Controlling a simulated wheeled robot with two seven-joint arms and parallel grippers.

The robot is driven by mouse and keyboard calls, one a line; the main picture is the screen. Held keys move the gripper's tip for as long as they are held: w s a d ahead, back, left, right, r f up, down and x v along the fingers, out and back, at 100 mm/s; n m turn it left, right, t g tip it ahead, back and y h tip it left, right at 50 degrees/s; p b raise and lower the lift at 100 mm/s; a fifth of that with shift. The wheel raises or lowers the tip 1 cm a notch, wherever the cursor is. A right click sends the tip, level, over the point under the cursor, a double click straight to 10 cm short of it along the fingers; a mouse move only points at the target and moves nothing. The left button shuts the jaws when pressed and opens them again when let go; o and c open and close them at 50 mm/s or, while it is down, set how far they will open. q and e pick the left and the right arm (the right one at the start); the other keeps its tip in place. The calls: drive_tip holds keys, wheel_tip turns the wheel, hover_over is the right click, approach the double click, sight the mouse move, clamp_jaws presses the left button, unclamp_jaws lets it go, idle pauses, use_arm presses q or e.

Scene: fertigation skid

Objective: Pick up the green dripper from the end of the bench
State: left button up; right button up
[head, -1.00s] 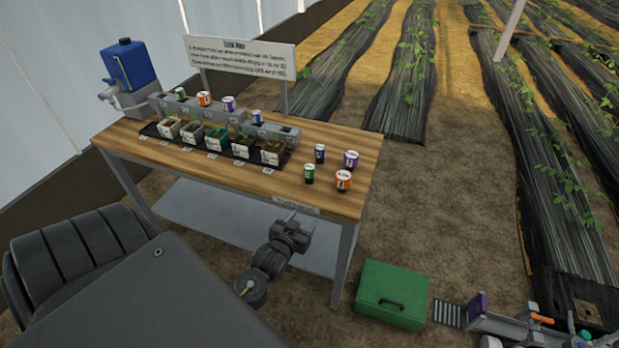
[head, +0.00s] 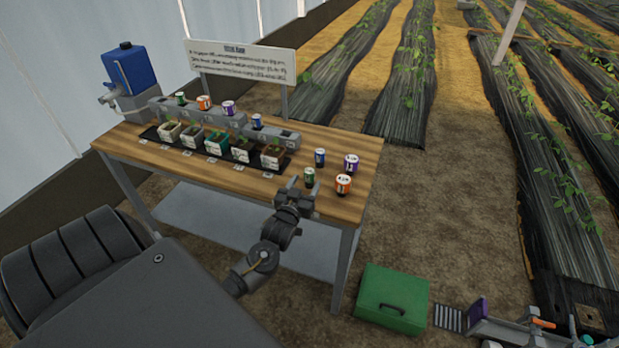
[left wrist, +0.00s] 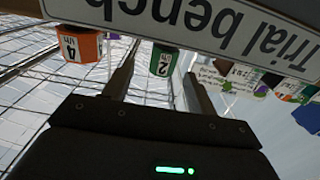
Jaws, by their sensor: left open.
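The green dripper (head: 309,177) stands upright at the right end of the wooden bench (head: 347,207), with a white label. An orange dripper (head: 343,184) stands to its right, and a blue one (head: 320,157) and a purple one (head: 351,163) stand behind. My left gripper (head: 301,186) is open at the bench's front edge, close in front of the green dripper. In the left wrist view, which is upside down, the green dripper (left wrist: 163,61) marked 2 shows between the two open fingers. The orange dripper (left wrist: 82,44) marked 4 is outside them. My right gripper is not in view.
Potted seedlings stand on a black tray (head: 152,133), with a grey rack (head: 215,119) of more drippers behind. A sign (head: 240,61) and a blue tank (head: 130,66) stand at the back. A green case (head: 392,297) lies on the ground at right.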

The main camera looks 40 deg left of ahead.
sight(308, 178)
use_arm(q)
drive_tip(key=shift+w+a+r, duration=0.1)
drive_tip(key=shift+w, duration=0.25)
drive_tip(key=x, duration=0.3)
drive_tip(key=p+x, duration=0.1)
drive_tip(key=shift+w+a+f, duration=0.2)
drive_tip(key=shift+a+f, duration=0.05)
drive_tip(key=shift+f, duration=0.05)
drive_tip(key=c, duration=1)
drive_tip(key=shift+c, duration=0.2)
drive_tip(key=shift+s+d+b, duration=0.1)
drive_tip(key=shift+s+b, duration=0.15)
drive_tip(key=shift+b, duration=0.05)
drive_tip(key=b+v, duration=0.1)
drive_tip(key=v, duration=1.6)
drive_tip(key=shift+s+d+b, duration=0.15)
drive_tip(key=shift+s+b, duration=0.15)
drive_tip(key=shift+b, duration=0.05)
